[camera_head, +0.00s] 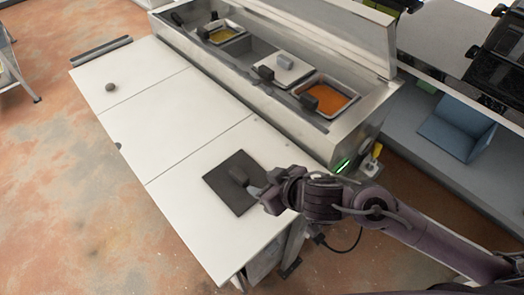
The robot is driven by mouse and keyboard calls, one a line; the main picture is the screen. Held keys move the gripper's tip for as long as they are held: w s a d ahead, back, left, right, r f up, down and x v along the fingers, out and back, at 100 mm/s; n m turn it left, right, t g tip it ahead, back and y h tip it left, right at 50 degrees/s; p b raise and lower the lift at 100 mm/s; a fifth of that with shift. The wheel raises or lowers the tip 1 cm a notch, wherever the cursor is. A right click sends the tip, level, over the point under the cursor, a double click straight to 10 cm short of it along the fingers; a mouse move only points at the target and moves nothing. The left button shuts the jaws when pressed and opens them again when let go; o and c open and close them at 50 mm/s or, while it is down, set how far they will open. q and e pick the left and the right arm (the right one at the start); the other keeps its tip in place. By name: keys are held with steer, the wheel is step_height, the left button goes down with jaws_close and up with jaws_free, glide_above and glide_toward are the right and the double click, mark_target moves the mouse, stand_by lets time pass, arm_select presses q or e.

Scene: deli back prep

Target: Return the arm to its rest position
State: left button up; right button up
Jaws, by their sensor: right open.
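My right arm comes in from the lower right. Its gripper (257,188) is open over the right part of the white prep counter (168,115). A flat dark square piece (226,200), which looks like a lid, lies on the counter beneath and left of the fingers. A dark knob or handle (238,175) stands up from it, right at the fingertips. I cannot tell whether the fingers touch it. My left gripper is not in view.
A steel prep rail (240,98) with an open cover (330,30) runs behind the counter. It holds an orange-filled pan (325,98), a pan with a light lid (282,70) and a yellow-filled pan (221,35). A blue bin (457,127) sits on the right shelf. The counter's left is mostly clear.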

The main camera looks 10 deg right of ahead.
steer(key=s+d+f+m+g+h, duration=0.2)
steer(key=s+d+m+h, duration=0.1)
steer(key=s+d, duration=0.3)
steer(key=s+d+f+m+g+h, duration=0.1)
steer(key=s+d+m+g+h, duration=0.2)
steer(key=d, duration=0.6)
step_height(320, 180, down, 32)
steer(key=s+f+n+b, duration=0.1)
steer(key=s+b, duration=0.1)
steer(key=b, duration=0.2)
steer(key=s+d+f+g+b, duration=0.1)
steer(key=s+f+b, duration=0.1)
steer(key=s+f, duration=0.8)
steer(key=s+d+f+b, duration=0.1)
steer(key=s+f+b, duration=0.1)
steer(key=s+f, duration=0.7)
step_height(320, 180, down, 4)
steer(key=shift+s+d+f+g, duration=0.1)
steer(key=shift+s+d+g, duration=0.25)
steer(key=shift+s+g, duration=0.05)
